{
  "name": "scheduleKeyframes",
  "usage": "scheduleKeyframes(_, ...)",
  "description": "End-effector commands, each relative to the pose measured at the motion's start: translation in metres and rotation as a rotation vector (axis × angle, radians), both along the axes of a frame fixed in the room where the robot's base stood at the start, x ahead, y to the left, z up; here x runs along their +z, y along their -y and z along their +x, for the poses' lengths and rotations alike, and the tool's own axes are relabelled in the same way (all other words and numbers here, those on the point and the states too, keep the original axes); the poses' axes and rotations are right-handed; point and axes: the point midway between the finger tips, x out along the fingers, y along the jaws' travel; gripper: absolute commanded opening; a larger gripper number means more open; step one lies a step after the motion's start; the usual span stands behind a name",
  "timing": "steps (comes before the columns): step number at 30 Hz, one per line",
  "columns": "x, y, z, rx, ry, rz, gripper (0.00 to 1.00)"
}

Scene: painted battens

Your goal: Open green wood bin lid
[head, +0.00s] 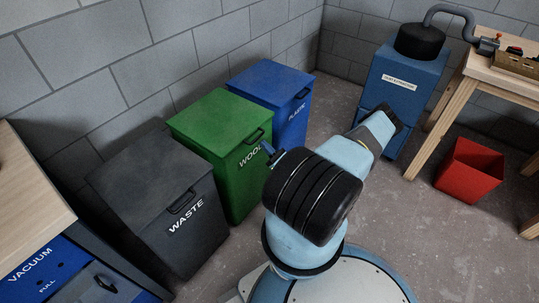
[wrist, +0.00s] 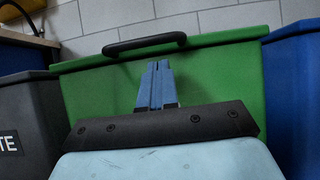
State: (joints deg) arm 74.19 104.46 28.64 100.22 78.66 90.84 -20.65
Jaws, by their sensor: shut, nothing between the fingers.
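The green wood bin (head: 230,178) stands against the wall, between the black and blue bins. Its green lid (head: 219,112) is closed. A black handle (head: 256,137) sits at the lid's front edge, and this handle also shows in the wrist view (wrist: 145,44). My gripper (wrist: 156,66) is shut and empty, with its blue fingers together. In the wrist view the fingertips appear just below the handle, in front of the green bin face. I cannot tell whether they touch it. In the head view my arm partly hides the fingers and the bin's label.
The black waste bin (head: 165,225) is to the left and the blue plastic bin (head: 281,110) to the right, both closed. A wooden bench and vacuum unit (head: 75,272) are at lower left. A blue machine (head: 400,75), a table and a red bin (head: 467,172) stand right.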

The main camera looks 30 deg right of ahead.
Motion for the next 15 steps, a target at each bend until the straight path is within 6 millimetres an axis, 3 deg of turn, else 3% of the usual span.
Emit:
scheduleKeyframes(6,0.015,-0.002,0.003,0.002,-0.001,0.001,0.00)
scheduleKeyframes(15,0.017,-0.002,0.003,0.001,-0.001,0.000,0.00)
